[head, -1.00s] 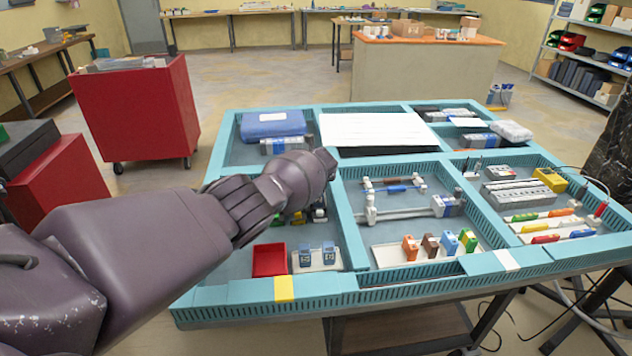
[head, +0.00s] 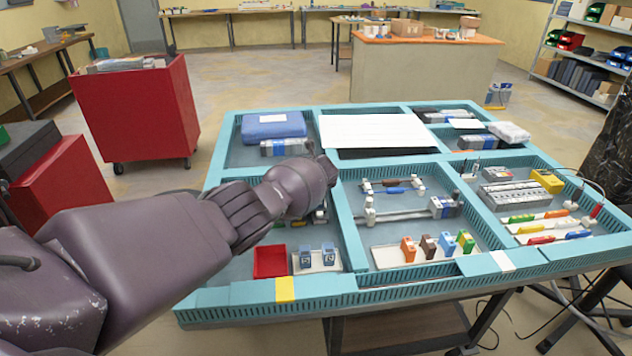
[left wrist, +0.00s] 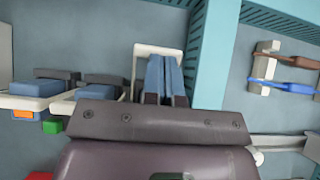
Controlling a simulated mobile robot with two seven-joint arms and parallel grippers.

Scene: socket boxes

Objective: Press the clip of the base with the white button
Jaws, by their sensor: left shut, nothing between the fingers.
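My left gripper (left wrist: 165,72) is shut and empty in the left wrist view. Its blue-grey fingers lie together over a white base (left wrist: 142,50); I cannot tell whether they touch it. Two more pale bases, one with a blue block (left wrist: 36,88) and one with another blue block (left wrist: 98,94), sit to the left, each with a dark part behind. I cannot make out a white button or which base carries it. In the head view my left arm hides its fingertips and most of this compartment. My right gripper is not in view.
Turquoise walls (left wrist: 212,55) divide the table; one runs just right of the fingers. Beyond it are brown and blue handled pieces (left wrist: 290,87). In the head view a red tray (head: 270,261) and two blue-topped blocks on a white plate (head: 317,268) stand at the compartment's front.

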